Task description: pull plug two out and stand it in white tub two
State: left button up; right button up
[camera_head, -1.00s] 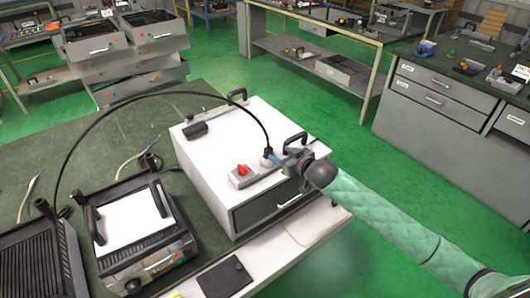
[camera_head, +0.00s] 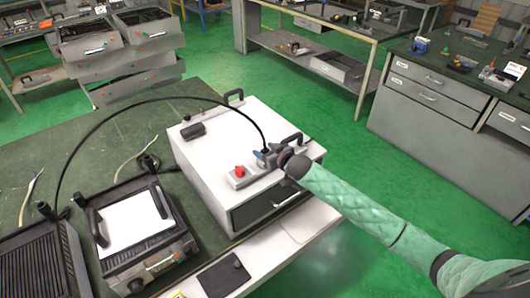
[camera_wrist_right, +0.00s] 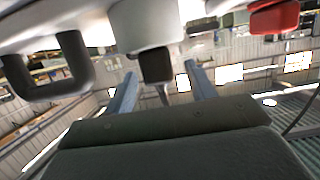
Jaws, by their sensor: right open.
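My right gripper (camera_head: 262,153) is open at the white box's top, with its blue fingers on either side of a black plug. In the right wrist view, the plug (camera_wrist_right: 155,66) sits against a white round holder (camera_wrist_right: 145,25) between the open fingers (camera_wrist_right: 160,90). I cannot tell whether this holder is a tub or a socket, nor read any number on it. A black cable (camera_head: 130,101) arches from the plug to the left side of the table. My left gripper is out of view.
The white box (camera_head: 215,150) carries a red knob (camera_head: 239,171), black handles (camera_head: 292,139) and a small black block (camera_head: 193,131). A grill with a white plate (camera_head: 131,221) and a ribbed black grill (camera_head: 28,265) stand left. A black pad (camera_head: 223,276) lies in front.

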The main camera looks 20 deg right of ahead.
aim_at(265, 149)
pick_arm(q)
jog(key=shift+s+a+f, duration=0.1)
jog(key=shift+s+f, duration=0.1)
pick_arm(e)
jog(key=shift+w+a+f, duration=0.1)
jog(key=shift+w+f, duration=0.05)
jog(key=shift+w, duration=0.15)
jog(key=c, duration=1.1)
jog(key=shift+r, duration=0.3)
notch_tip(265, 149, up, 3)
jog(key=shift+f+b, duration=0.1)
jog(key=shift+b, duration=1)
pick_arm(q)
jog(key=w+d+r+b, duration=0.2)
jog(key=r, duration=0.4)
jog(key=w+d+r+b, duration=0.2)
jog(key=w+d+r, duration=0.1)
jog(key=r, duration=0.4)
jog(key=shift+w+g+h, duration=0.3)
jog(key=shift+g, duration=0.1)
pick_arm(e)
jog(key=shift+s+d+r, duration=1.1)
jog(key=shift+d+r, duration=0.2)
jog(key=shift+d, duration=0.3)
jog(key=shift+s+d+r, duration=1.15)
jog(key=shift+d+r, duration=0.1)
jog(key=shift+d, duration=0.35)
jog(key=shift+s+d+r, duration=1.1)
jog(key=shift+d+r, duration=0.2)
jog(key=shift+d, duration=0.3)
